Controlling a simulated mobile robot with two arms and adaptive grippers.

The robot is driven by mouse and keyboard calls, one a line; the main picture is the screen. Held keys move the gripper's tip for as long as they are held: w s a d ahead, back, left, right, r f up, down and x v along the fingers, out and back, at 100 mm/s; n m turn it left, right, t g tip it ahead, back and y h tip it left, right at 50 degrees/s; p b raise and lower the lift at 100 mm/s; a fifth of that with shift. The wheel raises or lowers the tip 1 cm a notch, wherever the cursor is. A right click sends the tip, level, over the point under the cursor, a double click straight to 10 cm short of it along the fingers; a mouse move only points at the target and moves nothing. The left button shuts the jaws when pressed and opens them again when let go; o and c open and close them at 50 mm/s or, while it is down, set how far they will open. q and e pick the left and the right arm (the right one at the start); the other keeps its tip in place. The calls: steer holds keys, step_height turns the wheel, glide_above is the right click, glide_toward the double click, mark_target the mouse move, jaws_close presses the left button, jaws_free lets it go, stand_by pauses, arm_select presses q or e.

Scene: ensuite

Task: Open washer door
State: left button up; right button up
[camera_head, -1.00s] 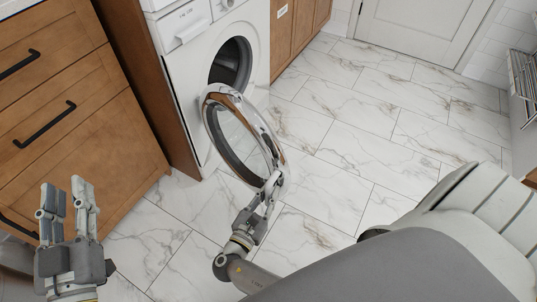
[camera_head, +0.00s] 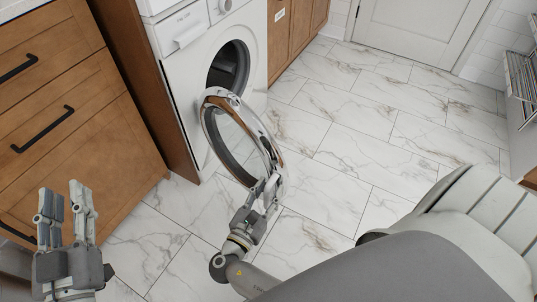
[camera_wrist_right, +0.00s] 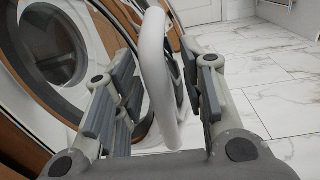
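The washer (camera_head: 185,75) is white and stands between wooden cabinets. Its round door (camera_head: 247,113), with a chrome rim and dark inner ring, stands swung well out from the dark drum opening (camera_head: 229,65). My right gripper (camera_head: 270,187) is at the door's free edge. My left gripper (camera_head: 66,210) is empty, fingers apart, in front of the drawers.
A wooden drawer unit (camera_head: 85,120) with black handles stands at left, close to my left gripper. The marble-tiled floor (camera_head: 350,140) is clear beyond the door. A white room door (camera_head: 415,30) is at the back, and a rack (camera_head: 522,80) is at the right edge.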

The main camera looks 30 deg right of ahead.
steer(key=shift+r, duration=3.1)
